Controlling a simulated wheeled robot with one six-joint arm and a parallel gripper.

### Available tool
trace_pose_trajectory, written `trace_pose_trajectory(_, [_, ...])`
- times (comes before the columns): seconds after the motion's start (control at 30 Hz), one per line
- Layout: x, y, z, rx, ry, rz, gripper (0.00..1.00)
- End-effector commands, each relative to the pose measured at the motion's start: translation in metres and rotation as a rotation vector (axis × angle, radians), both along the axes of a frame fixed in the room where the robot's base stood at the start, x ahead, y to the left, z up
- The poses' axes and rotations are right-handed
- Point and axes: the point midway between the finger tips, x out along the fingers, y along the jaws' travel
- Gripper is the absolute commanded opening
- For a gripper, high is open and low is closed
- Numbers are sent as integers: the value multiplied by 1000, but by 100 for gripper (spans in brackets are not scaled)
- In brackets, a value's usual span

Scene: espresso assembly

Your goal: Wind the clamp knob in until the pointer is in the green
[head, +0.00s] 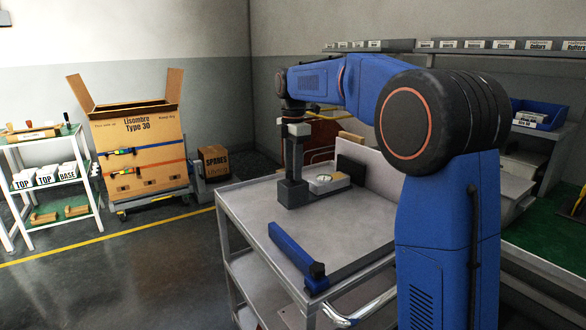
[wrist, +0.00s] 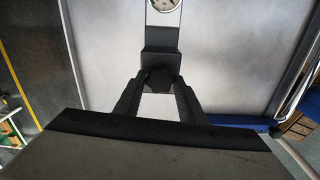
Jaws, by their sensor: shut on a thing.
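The clamp is a dark block (head: 292,193) on the metal trolley top, and it also shows in the wrist view (wrist: 160,62). Its dark clamp knob (wrist: 158,80) sits between the fingertips of my gripper (wrist: 158,86), which is shut on it. In the head view my gripper (head: 292,177) points straight down onto the block. A round pale dial (head: 323,178) lies on a grey body beside the block. The wrist view cuts off the dial (wrist: 166,5) at the top edge. The pointer and green zone are too small to read.
A blue bar-shaped tool (head: 297,255) lies near the front of the trolley top (head: 250,205). A black upright plate (head: 351,170) and a pale panel (head: 368,166) stand behind the dial. The trolley top left of the clamp is clear.

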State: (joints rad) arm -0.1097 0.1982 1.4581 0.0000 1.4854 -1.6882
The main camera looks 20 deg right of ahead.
Motion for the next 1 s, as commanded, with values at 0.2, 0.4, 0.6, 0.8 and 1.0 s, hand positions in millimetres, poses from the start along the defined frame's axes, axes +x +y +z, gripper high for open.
trace_pose_trajectory(0.2, [0,0,0,0,0,-38,14])
trace_pose_trajectory(0.4, [0,0,0,0,0,-144,14])
trace_pose_trajectory(0.6, [0,0,0,0,0,-315,14])
trace_pose_trajectory(0.8, [0,0,0,0,-1,-506,14])
trace_pose_trajectory(1.0, [0,0,0,0,-1,-697,14])
